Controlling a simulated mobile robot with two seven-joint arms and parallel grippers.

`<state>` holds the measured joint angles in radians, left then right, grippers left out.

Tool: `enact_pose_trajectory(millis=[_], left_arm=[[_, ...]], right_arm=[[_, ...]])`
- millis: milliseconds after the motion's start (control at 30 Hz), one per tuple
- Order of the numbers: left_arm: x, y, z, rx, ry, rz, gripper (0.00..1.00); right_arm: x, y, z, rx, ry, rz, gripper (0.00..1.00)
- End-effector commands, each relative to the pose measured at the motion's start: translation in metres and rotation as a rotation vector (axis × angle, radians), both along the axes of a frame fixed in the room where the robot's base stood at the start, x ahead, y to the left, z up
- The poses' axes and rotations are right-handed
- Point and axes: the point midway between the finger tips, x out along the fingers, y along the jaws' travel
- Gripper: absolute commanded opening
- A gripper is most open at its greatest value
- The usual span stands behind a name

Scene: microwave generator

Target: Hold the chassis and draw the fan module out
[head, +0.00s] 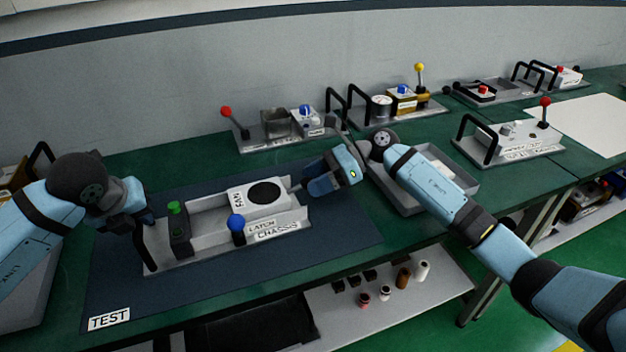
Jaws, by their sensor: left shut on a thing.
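The chassis (220,245) is a pale open tray labelled CHASSIS on the dark blue mat. A black handle (143,248) stands at its left end. The fan module (242,196), white with a round black fan and a FAN label, sits in the right part of the chassis. A blue-knobbed latch (237,224) stands at the front, and a green-knobbed part (176,210) stands left of the fan. My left gripper (140,222) is shut on the chassis handle. My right gripper (303,188) is at the fan module's right end; its fingertips are too unclear to tell contact or opening.
The mat (120,285) is labelled TEST and has bare space around the chassis. A grey tray (465,180) lies right of it, partly behind my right arm. Several lever and knob units stand along the back. A shelf (400,310) below holds small parts.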

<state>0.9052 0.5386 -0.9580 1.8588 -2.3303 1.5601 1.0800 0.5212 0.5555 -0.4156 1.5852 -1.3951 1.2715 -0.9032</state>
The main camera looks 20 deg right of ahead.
Motion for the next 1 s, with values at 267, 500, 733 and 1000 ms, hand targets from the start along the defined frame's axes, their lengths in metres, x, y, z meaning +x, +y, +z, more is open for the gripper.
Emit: enact_pose_trajectory(millis=[267, 500, 733, 1000], left_arm=[[-0.001, 0.0, -0.005, 0.003, 0.008, 0.001, 0.0], [-0.001, 0.0, -0.005, 0.003, 0.008, 0.0, 0.0], [-0.001, -0.001, -0.005, 0.002, 0.007, -0.001, 0.0], [-0.001, -0.001, -0.004, 0.002, 0.006, 0.0, 0.0]], right_arm=[[-0.001, 0.0, 0.0, 0.001, 0.0, 0.003, 0.58], [-0.004, -0.033, 0.013, -0.002, -0.001, 0.001, 0.58], [-0.009, -0.079, 0.031, -0.002, -0.001, 0.0, 0.58], [-0.012, -0.108, 0.044, 0.001, -0.002, 0.001, 0.58]])
